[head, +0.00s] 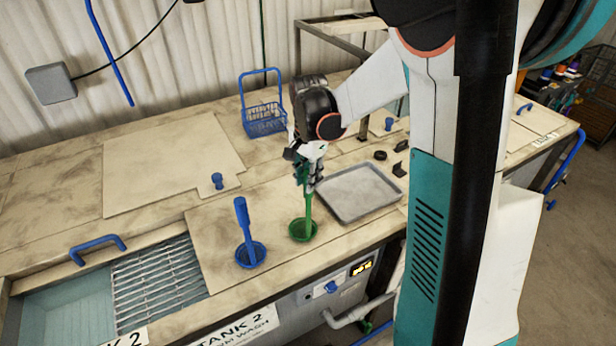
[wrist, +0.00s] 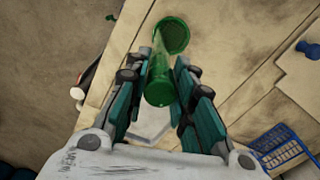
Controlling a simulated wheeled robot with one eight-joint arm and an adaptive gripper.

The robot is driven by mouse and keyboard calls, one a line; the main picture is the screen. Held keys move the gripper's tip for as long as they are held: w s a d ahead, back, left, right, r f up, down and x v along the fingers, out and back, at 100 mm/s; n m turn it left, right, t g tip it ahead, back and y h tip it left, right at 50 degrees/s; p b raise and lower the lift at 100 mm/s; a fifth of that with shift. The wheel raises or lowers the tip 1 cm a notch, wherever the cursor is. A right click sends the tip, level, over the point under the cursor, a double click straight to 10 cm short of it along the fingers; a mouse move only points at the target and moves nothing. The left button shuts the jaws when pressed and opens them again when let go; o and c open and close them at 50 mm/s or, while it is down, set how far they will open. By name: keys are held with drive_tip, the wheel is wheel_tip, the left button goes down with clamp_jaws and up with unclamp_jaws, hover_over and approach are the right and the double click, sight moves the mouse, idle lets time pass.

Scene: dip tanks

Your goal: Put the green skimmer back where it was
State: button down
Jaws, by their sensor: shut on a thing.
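The green skimmer (head: 303,229) is upright, with its round bowl low and its handle rising into my gripper (head: 307,176). In the head view its bowl is at the worktop beside the blue skimmer; I cannot tell whether it touches the surface. In the wrist view the green skimmer (wrist: 159,82) shows its handle end between the fingers of my gripper (wrist: 160,75), with the perforated bowl beyond. My gripper is shut on the handle. The blue skimmer (head: 249,254) stands upright to the left, near the front edge.
A grey metal tray (head: 358,220) lies just right of the green skimmer. A blue wire basket (head: 264,119) stands behind. An open tank with a grating (head: 158,273) is at the front left. A lid with a blue knob (head: 217,181) lies behind the blue skimmer.

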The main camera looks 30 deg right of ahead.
drive_tip(key=c, duration=1.4)
unclamp_jaws()
drive_tip(key=shift+f, duration=0.1)
drive_tip(key=shift+o, duration=0.2)
wheel_tip(320, 180, up, 12)
drive_tip(key=shift+b, duration=0.4)
